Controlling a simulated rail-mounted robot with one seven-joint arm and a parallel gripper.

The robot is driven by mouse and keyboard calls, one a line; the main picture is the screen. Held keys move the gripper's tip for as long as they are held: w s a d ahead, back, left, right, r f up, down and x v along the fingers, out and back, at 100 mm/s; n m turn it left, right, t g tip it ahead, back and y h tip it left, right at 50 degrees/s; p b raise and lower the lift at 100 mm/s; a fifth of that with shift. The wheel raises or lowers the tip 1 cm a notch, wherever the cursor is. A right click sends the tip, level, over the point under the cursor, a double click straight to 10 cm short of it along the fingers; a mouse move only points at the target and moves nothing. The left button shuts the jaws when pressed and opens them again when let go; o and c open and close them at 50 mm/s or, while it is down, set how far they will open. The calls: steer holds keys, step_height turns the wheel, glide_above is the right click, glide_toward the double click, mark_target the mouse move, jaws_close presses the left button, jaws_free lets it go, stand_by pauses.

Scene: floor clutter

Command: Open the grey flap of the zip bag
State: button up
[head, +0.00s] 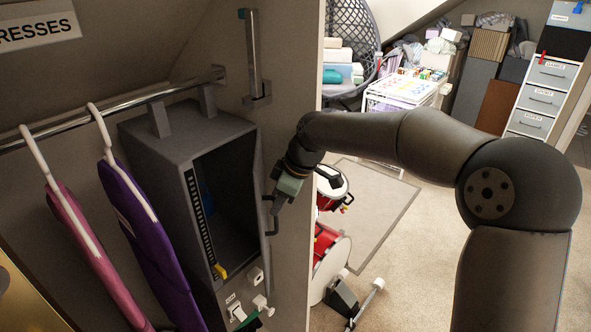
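The grey zip bag (170,140) hangs upright by two straps from the rail. Its front stands open on a dark inside, with a dark zip strip (193,215) and a yellow tab (220,271) at the left side. The grey flap (263,185) is swung out at the right side of the opening and seen almost edge-on, with a dark handle on its outer side. My gripper (279,206) is beside the flap's outer side, close to the handle. I cannot tell whether it touches the flap, or whether its fingers are open or shut.
Pink (75,235) and purple (150,235) garments hang left of the bag. White fittings (247,300) are below the opening. The panel edge (311,100) stands just right of my gripper. Red drums (328,250) stand on the floor beyond.

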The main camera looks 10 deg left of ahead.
steer(key=v, duration=1.4)
steer(key=shift+d+r+b, duration=0.2)
steer(key=shift+r+b, duration=0.05)
steer(key=shift+b, duration=0.05)
steer(key=shift+w, duration=0.1)
